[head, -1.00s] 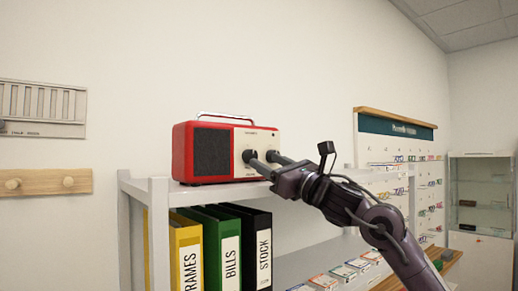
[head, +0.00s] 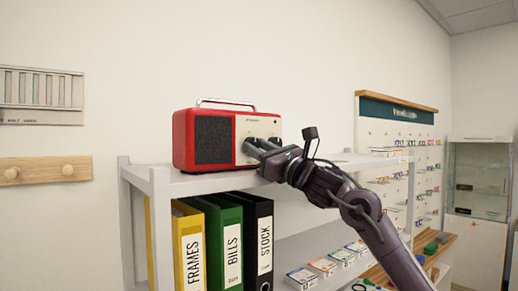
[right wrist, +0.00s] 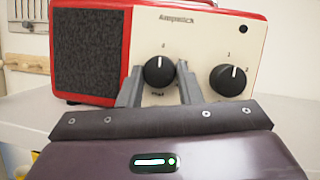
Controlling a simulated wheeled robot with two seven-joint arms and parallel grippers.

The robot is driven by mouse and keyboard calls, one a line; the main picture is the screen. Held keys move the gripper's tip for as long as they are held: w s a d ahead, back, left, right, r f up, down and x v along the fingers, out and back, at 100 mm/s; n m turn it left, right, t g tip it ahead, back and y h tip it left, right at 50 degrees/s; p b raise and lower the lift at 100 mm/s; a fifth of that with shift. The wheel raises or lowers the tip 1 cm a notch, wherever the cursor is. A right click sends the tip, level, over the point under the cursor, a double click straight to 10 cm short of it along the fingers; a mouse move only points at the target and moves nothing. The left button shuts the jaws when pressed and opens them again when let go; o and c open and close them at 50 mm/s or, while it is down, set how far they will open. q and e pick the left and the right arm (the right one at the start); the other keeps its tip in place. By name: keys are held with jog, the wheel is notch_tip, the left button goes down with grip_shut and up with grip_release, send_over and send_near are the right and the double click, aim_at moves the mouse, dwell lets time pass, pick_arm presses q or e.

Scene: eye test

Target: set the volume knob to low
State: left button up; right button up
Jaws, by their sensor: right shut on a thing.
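A red radio (head: 212,138) with a dark speaker grille and cream front stands on a grey shelf. In the right wrist view its front (right wrist: 195,35) carries two black knobs. The left knob (right wrist: 159,71) sits between the fingers of my right gripper (right wrist: 159,84), which is shut on it; its white pointer is roughly upright. The label below it is partly hidden and unreadable. The right knob (right wrist: 228,80) is free, its pointer up and slightly right, near marks 1 and 2. In the head view my right gripper (head: 256,149) reaches the radio's front. My left gripper is not in view.
The grey shelf (head: 190,184) holds yellow, green and black binders (head: 262,240) below the radio. A display board with glasses (head: 400,150) and a glass cabinet (head: 480,185) stand to the right. A wooden peg rail (head: 45,170) is on the left wall.

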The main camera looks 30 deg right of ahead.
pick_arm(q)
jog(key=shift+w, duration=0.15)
pick_arm(e)
jog(key=shift+a+m+h+b, duration=0.1)
jog(key=shift+m+h+b, duration=0.3)
jog(key=shift+m, duration=0.8)
jog(key=m+h, duration=0.1)
jog(key=m, duration=0.1)
jog(key=m+h, duration=0.2)
jog(key=m, duration=0.1)
jog(key=shift+a+t, duration=0.15)
jog(key=shift+t, duration=0.15)
jog(key=m+h, duration=0.2)
jog(key=m, duration=0.2)
jog(key=shift+a, duration=0.15)
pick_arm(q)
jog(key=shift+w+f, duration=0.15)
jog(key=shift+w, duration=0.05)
pick_arm(e)
jog(key=shift+r+m+g+h, duration=0.1)
jog(key=shift+m+g+h, duration=0.4)
jog(key=shift+m, duration=0.8)
jog(key=shift+m+g+h, duration=0.2)
jog(key=shift+m+h, duration=0.6)
jog(key=shift+m, duration=0.5)
jog(key=o, duration=1)
jog(key=shift+s, duration=0.1)
jog(key=shift+c, duration=0.2)
